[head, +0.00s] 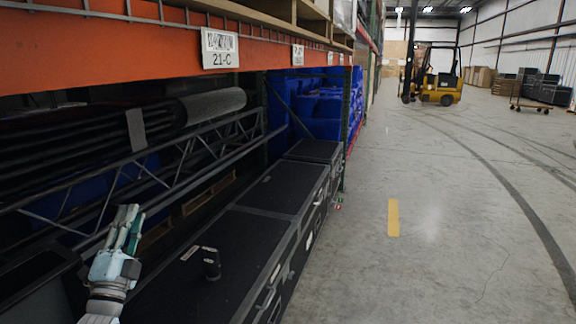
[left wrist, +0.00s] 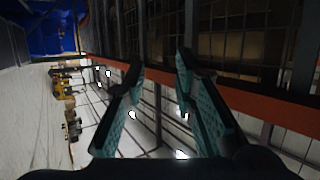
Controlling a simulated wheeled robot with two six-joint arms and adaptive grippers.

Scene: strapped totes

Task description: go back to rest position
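My left gripper (head: 131,222) is at the lower left of the head view, raised above the left end of the black cases with its fingers pointing up. In the left wrist view its two teal fingers (left wrist: 159,68) stand apart with nothing between them. It is open and touches nothing that I can see. My right gripper is in neither view.
A row of black cases (head: 270,190) runs along the rack, with a small black cylinder (head: 211,263) standing on the nearest. A metal truss (head: 185,160) and an orange beam (head: 120,45) are on the left. Floor (head: 450,230) at right is clear; a yellow forklift (head: 437,85) stands far off.

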